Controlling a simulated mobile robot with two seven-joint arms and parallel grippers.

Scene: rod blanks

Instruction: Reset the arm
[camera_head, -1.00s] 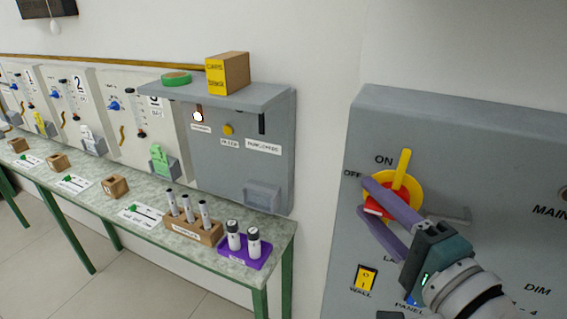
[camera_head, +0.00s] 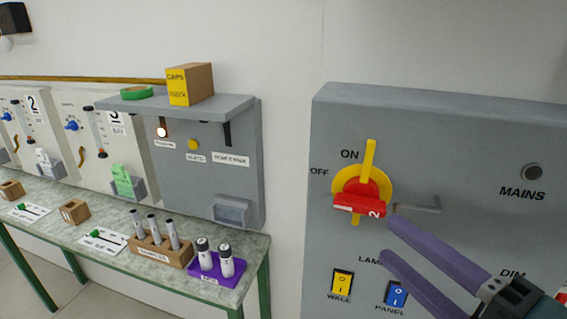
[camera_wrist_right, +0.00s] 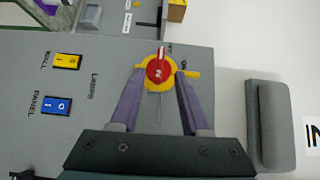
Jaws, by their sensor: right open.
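My right gripper (camera_head: 388,236) has purple fingers and is open and empty. In the head view it is at the lower right, in front of the grey mains panel (camera_head: 470,130) and to the lower right of the rotary switch. The switch has a red knob (camera_head: 362,200) on a yellow plate (camera_head: 369,165), beside the ON and OFF labels. In the right wrist view the red knob (camera_wrist_right: 157,72) shows beyond and between the parted fingertips (camera_wrist_right: 160,72); I cannot tell the distance. My left gripper does not show.
Yellow (camera_head: 342,282) and blue (camera_head: 396,294) rocker switches sit low on the panel. To the left, a bench (camera_head: 245,258) carries a wooden tube rack (camera_head: 160,250) and a purple tray (camera_head: 218,270).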

